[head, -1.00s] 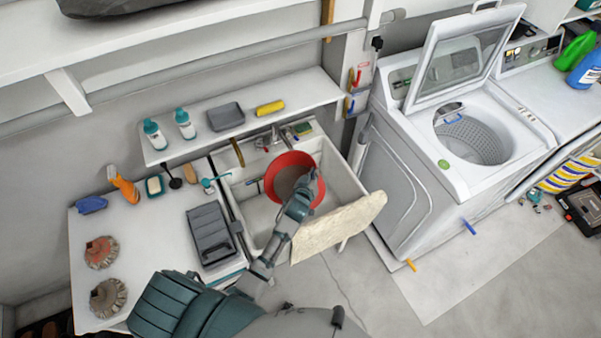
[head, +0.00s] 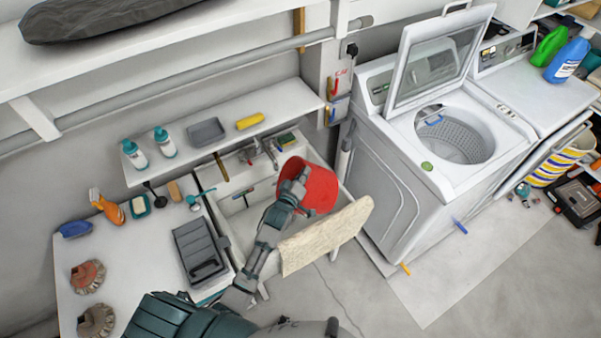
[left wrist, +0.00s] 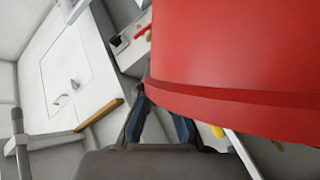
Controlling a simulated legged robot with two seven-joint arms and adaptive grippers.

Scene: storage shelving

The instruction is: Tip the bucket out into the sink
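The red bucket (head: 318,190) is tilted over the right part of the white sink (head: 240,222). In the left wrist view the red bucket (left wrist: 235,60) fills the upper right. The left gripper's dark fingers (left wrist: 160,118) run up to the bucket's lower band, and their tips are hidden. My right gripper is not in view.
A beige cloth (head: 325,237) hangs over the sink's front edge. A shelf (head: 225,135) with bottles, a grey tray and a yellow sponge is above the sink. A counter with a dark toolbox (head: 203,250) is left; the open washing machine (head: 430,150) is right.

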